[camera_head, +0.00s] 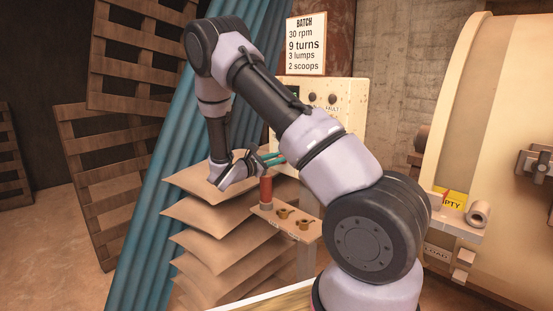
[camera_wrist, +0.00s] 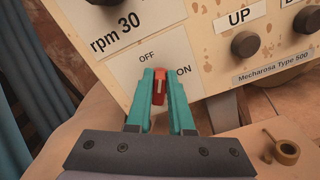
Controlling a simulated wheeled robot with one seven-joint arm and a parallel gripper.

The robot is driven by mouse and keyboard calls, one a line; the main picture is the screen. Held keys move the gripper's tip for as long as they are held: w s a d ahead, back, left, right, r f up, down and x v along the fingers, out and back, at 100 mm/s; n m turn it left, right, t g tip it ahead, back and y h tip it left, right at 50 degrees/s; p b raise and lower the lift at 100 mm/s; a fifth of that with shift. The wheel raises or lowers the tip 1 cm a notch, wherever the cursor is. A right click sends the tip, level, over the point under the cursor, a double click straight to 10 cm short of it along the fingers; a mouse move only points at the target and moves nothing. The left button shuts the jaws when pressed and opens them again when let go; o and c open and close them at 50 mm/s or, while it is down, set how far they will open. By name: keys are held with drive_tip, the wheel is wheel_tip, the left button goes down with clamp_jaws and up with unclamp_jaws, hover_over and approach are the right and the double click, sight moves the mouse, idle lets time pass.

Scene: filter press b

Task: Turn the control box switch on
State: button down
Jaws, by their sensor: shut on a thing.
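The control box (camera_head: 352,95) is a cream, rust-spotted panel behind my arm in the head view. It fills the upper part of the wrist view (camera_wrist: 202,45). Its red switch (camera_wrist: 159,87) sits between an OFF label above and an ON label to the right. The switch stands nearly upright, with its top toward OFF. My gripper (camera_wrist: 166,73) has its teal fingers on either side of the switch, shut on it. In the head view my gripper (camera_head: 274,158) reaches the panel's lower left, and the switch is hidden there.
A small wooden shelf (camera_head: 265,212) below the box holds a red cylinder (camera_head: 266,191) and brass pieces (camera_head: 304,223). Stacked sacks (camera_head: 205,250) stand left of it, close under my wrist. UP and other knobs (camera_wrist: 245,44) sit right of the switch. A large cream drum (camera_head: 495,110) stands right.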

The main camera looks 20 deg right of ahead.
drive_tip(key=m, duration=0.4)
drive_tip(key=f+m, duration=0.1)
drive_tip(key=m, duration=0.7)
drive_tip(key=shift+s+d+f, duration=0.1)
drive_tip(key=shift+s+f, duration=0.15)
drive_tip(key=shift+s, duration=0.15)
idle(0.3)
drive_tip(key=c, duration=0.8)
unclamp_jaws()
drive_tip(key=v, duration=1)
drive_tip(key=shift+s+a, duration=0.15)
drive_tip(key=shift+a, duration=0.2)
